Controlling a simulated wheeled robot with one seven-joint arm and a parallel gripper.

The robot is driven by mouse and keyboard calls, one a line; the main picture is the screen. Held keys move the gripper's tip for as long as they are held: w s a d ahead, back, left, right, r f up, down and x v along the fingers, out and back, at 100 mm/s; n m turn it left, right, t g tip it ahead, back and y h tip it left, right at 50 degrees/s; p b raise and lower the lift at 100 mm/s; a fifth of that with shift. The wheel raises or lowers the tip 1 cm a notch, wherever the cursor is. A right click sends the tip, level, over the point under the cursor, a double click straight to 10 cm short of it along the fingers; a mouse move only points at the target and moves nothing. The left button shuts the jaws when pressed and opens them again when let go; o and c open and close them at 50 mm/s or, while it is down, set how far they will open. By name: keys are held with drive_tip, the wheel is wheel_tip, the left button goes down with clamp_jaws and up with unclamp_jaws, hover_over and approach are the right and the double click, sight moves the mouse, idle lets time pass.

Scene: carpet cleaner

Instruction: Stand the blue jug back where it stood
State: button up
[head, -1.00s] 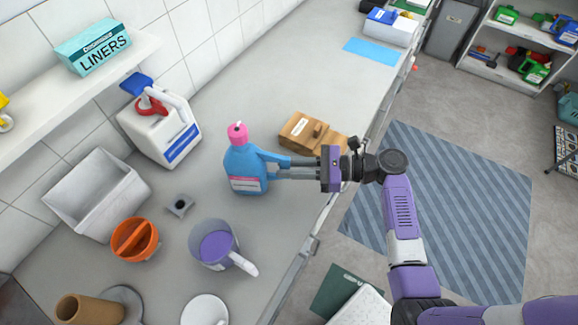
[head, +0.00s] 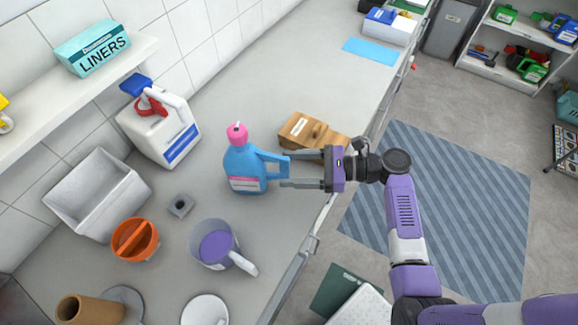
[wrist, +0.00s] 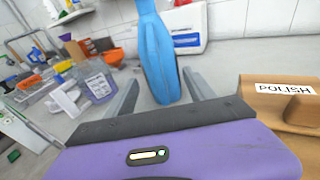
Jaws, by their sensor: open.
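The blue jug (head: 242,167) with a pink cap stands upright on the grey counter in the head view, its handle facing right toward my gripper. My gripper (head: 284,169) is open, its fingers apart near the right side of the jug's handle and holding nothing. In the wrist view, the jug's blue handle (wrist: 158,55) rises between and beyond the two open fingers of my gripper (wrist: 160,98). The jug's top is cut off in the wrist view.
A brown polish container (head: 309,133) stands close behind my gripper. A white jug (head: 160,128) stands behind left. The counter (head: 270,85) is clear farther back.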

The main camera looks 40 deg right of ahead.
drive_tip(key=shift+v, duration=2.95)
